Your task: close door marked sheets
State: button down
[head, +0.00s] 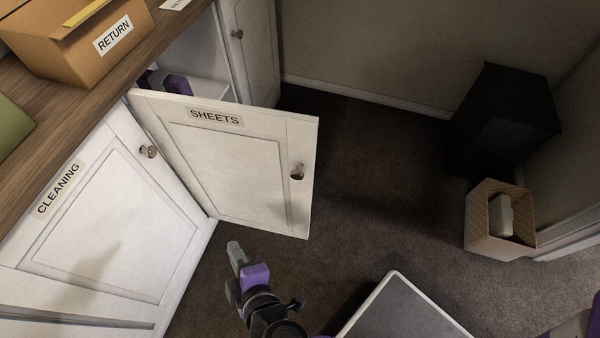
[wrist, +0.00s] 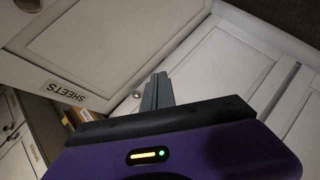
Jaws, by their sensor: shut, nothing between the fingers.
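The white door marked SHEETS (head: 225,168) stands open in the head view, swung out from the cabinet, with a round knob (head: 297,171) near its right edge. Its inside shows only partly, with purple items (head: 166,82) behind the door. In the wrist view the SHEETS door (wrist: 88,45) is at the upper left, its label upside down. My gripper (head: 236,250) is shut and empty, below the door's lower edge in the head view and apart from the knob. Its fingers also show in the wrist view (wrist: 157,92).
A closed door marked CLEANING (head: 110,235) is to the left. A box marked RETURN (head: 85,40) stands on the wooden counter (head: 50,105). A black cabinet (head: 505,118) and a tan bin (head: 482,236) are at the right. Dark carpet (head: 370,170) between is clear.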

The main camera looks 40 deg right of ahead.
jog(key=w+d+r+h, duration=0.1)
jog(key=d+r+h, duration=0.2)
jog(key=d+h, duration=0.15)
jog(key=m+g+h, duration=0.3)
jog(key=m+h, duration=0.1)
jog(key=h, duration=0.4)
send_near(303, 158)
jog(key=x, duration=0.6)
jog(key=shift+w+d+b, duration=0.2)
jog(key=shift+d+b, duration=0.15)
jog(key=shift+b, duration=0.05)
